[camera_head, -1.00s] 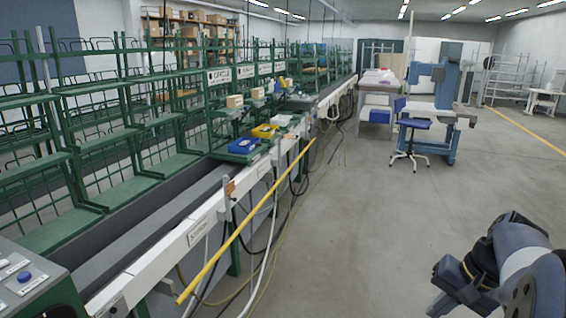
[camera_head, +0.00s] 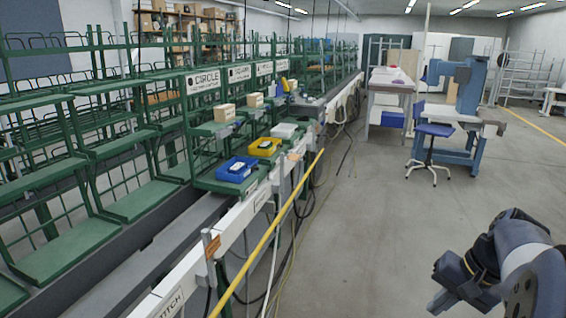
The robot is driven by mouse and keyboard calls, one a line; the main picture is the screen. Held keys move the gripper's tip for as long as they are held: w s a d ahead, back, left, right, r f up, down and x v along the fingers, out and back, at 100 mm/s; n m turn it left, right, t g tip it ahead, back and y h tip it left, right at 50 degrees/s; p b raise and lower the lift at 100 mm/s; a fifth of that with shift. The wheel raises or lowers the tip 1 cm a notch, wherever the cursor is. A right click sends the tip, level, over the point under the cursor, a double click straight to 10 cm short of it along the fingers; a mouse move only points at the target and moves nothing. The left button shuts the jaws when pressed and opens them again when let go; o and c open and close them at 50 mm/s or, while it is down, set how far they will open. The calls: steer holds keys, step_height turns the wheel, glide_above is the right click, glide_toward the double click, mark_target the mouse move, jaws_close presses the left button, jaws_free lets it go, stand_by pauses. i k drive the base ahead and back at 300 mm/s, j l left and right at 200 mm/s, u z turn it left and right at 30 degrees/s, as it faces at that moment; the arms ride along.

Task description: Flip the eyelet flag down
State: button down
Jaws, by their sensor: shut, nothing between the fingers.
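I cannot pick out a flag marked eyelet. A small orange tag (camera_head: 211,245) stands upright on a grey post at the near white rail, left of centre. Another small orange patch (camera_head: 294,156) shows farther along the rail. Their writing is too small to read. A blue machine (camera_head: 467,95) with a side table stands at the back right; I cannot tell whether it is the eyelet press. My gripper (camera_head: 442,299) is at the lower right beside my folded arm. It is shut and empty, over open floor, well apart from the rail and machine.
A white rail (camera_head: 232,221) with a long yellow bar (camera_head: 268,235) runs beside green racks. A blue stool (camera_head: 435,130) stands before the machine. Cables hang under the rail. The floor at centre right is clear.

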mark_target(295, 157)
steer(key=i, duration=3.5)
steer(key=i+u, duration=0.15)
steer(key=u, duration=0.25)
steer(key=i+l, duration=0.05)
